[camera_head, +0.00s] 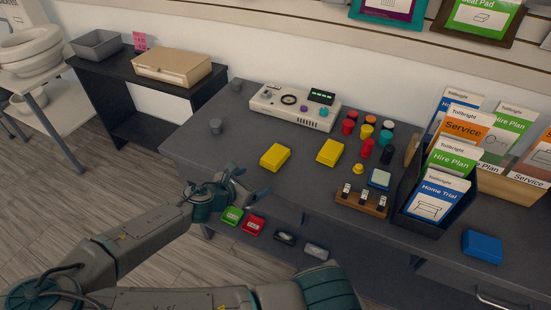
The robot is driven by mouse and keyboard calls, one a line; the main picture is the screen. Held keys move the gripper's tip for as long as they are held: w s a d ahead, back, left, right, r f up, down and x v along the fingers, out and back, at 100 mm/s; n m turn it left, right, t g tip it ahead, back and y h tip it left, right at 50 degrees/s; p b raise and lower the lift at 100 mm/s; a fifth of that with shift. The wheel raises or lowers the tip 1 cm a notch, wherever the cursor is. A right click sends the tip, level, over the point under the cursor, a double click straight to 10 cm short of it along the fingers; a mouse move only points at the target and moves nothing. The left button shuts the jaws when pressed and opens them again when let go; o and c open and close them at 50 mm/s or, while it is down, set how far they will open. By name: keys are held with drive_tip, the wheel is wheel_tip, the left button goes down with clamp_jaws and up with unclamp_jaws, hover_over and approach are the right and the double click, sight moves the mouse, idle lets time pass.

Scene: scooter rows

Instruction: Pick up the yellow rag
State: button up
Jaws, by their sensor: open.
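Two yellow folded, block-like items lie on the dark grey table (225,145): a left one (275,157) and a right one (330,152). I cannot tell for sure which is the rag, or whether both are cloth. My gripper (254,186) is open and empty near the table's front edge. It is in front of and a little left of the left yellow item, apart from it. My arm comes in from the lower left.
A beige control box (295,107) stands behind the yellow items. Several coloured bottles or pots, a wooden switch block (362,199) and a black brochure holder (428,219) stand to the right. Green (232,216) and red (253,224) items lie lower, in front. The table's left part is mostly clear.

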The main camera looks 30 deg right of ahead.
sight(268, 161)
drive_tip(key=shift+n+t, duration=0.9)
drive_tip(key=w+d, duration=0.2)
drive_tip(key=w+d+f, duration=0.1)
drive_tip(key=w+d, duration=0.2)
drive_tip(key=shift+w+d+f+b, duration=0.3)
drive_tip(key=shift+w+f+b, duration=0.05)
drive_tip(key=shift+b, duration=0.05)
drive_tip(key=shift+d+r+x, duration=0.1)
drive_tip(key=shift+r+x, duration=0.05)
drive_tip(key=shift+x, duration=1.15)
drive_tip(key=shift+d+r+x, duration=0.1)
drive_tip(key=shift+r+x, duration=0.05)
drive_tip(key=shift+x, duration=1.2)
drive_tip(key=shift+s, duration=0.15)
drive_tip(key=c, duration=1.1)
